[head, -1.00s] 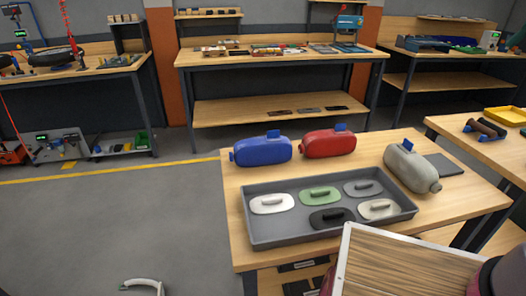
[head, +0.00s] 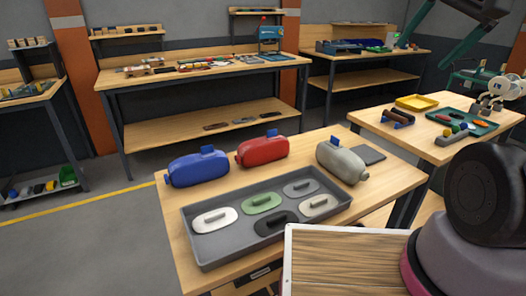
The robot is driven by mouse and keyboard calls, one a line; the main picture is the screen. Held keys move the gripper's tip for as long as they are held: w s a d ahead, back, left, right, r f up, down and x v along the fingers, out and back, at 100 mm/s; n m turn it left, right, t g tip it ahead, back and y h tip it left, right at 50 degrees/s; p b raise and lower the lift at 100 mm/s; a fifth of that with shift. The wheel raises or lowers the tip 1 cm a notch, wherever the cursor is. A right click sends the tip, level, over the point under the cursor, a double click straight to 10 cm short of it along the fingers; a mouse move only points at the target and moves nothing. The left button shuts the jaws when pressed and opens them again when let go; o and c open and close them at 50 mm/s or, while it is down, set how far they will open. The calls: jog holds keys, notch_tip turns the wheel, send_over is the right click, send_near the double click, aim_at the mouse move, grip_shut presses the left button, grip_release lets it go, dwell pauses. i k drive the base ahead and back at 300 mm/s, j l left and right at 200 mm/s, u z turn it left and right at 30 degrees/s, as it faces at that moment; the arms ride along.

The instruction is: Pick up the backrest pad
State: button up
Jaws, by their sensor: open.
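I cannot make out a backrest pad in the head view. A grey tray (head: 193,247) on the near wooden table holds several oval pieces with raised handles. They include a white one (head: 226,225), a green one (head: 252,209) and a dark one (head: 266,229). My gripper is not in view; only part of my arm shows at the right edge, large and close.
Behind the tray on the table (head: 171,222) stand a blue canister (head: 197,172), a red canister (head: 258,154) and a grey canister (head: 339,163). A wood-grained panel with a white edge (head: 340,262) fills the bottom middle. Workbenches (head: 190,131) line the wall. Floor (head: 90,250) at left looks clear.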

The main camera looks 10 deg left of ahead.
aim_at(258, 152)
jog(key=i+l+u, duration=0.15)
jog(key=u, duration=0.2)
jog(key=i+l+u, duration=0.1)
jog(key=l+u, duration=0.3)
jog(key=i+l+u, duration=0.1)
jog(key=l+u, duration=0.25)
jog(key=j, duration=0.1)
